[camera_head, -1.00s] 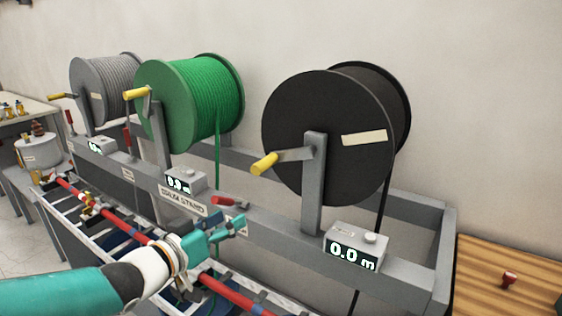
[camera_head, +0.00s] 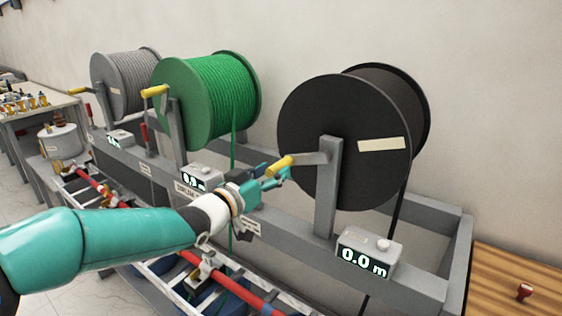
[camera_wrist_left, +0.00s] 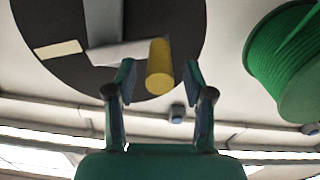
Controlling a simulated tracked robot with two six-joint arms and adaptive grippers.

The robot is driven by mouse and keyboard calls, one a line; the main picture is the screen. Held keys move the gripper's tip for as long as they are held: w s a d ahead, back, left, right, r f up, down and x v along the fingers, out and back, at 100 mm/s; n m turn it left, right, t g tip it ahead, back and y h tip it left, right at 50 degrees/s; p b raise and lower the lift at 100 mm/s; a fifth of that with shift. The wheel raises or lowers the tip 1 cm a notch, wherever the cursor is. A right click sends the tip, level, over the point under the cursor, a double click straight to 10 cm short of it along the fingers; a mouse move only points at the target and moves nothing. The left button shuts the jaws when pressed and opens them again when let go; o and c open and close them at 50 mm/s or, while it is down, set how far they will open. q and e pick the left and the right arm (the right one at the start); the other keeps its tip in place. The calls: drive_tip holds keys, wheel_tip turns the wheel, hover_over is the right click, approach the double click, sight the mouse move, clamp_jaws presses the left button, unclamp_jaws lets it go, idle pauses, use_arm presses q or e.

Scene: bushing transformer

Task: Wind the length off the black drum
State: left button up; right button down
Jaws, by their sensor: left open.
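The black drum (camera_head: 325,125) hangs on a grey stand at the right in the head view, with a pale label on its face. It also shows at the top left of the left wrist view (camera_wrist_left: 185,25). Its crank has a yellow handle (camera_head: 280,166). My left gripper (camera_head: 277,178) is open and at the yellow handle. In the left wrist view the yellow handle (camera_wrist_left: 159,66) stands between the two open fingers (camera_wrist_left: 161,85), with gaps on both sides. A counter (camera_head: 365,256) below the drum reads 0.0 m. My right gripper is not in view.
A green drum (camera_head: 205,100) and a grey drum (camera_head: 125,82) stand to the left on the same stand (camera_head: 430,285), each with a yellow-handled crank. A wooden table (camera_head: 500,285) with a small red object (camera_head: 525,291) is at the right. A dark strand hangs from the black drum.

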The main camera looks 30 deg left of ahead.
sight(281, 166)
use_arm(q)
drive_tip(key=shift+w+d+p, duration=0.15)
drive_tip(key=shift+w+p, duration=0.1)
drive_tip(key=shift+w, duration=0.7)
drive_tip(key=shift+w+d+p, duration=0.15)
drive_tip(key=shift+w+p, duration=0.05)
drive_tip(key=shift+w, duration=0.75)
clamp_jaws()
